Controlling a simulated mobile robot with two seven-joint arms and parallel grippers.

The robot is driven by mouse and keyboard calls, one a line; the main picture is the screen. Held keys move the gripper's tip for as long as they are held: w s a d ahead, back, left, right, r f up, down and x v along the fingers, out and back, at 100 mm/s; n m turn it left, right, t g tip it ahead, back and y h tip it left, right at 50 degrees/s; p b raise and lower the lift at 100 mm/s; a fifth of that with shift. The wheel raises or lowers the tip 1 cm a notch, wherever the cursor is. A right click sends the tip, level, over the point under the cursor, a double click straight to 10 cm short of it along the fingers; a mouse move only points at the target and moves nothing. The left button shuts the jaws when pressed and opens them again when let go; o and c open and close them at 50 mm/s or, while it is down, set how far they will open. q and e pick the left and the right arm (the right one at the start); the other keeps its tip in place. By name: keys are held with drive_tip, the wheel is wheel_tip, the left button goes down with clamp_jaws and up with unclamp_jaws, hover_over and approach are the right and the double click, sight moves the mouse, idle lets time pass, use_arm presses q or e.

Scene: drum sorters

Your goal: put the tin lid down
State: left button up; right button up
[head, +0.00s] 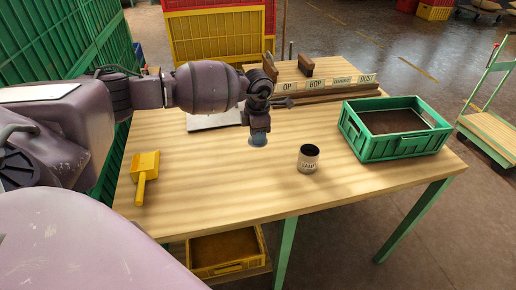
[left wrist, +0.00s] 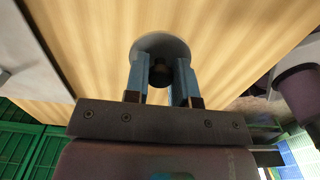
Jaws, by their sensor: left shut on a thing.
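My left gripper (head: 258,138) points down over the middle of the table (head: 220,195). Its two blue fingers are shut on the dark knob of the tin lid. The grey round lid (left wrist: 160,46) shows beneath the fingers in the left wrist view, and partly at the fingertips in the head view (head: 258,145). The lid is level and very low over the tabletop; I cannot tell whether it touches. The open tin (head: 308,160), labelled and dark inside, stands upright to the right of the gripper, apart from it. My right gripper is not in view.
A yellow scoop (head: 146,172) lies at the table's left. A green crate (head: 386,150) with dark contents stands at the right. Labelled blocks (head: 330,82) line the back, and a pale flat sheet (head: 205,122) lies behind the gripper. The front middle is bare.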

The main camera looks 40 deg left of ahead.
sight(258, 157)
use_arm(q)
drive_tip(key=shift+f+b, duration=0.45)
drive_tip(key=shift+f, duration=2.5)
drive_tip(key=o, duration=0.9)
wheel_tip(258, 157, up, 12)
drive_tip(key=shift+r+p, duration=0.15)
drive_tip(key=shift+p, duration=0.6)
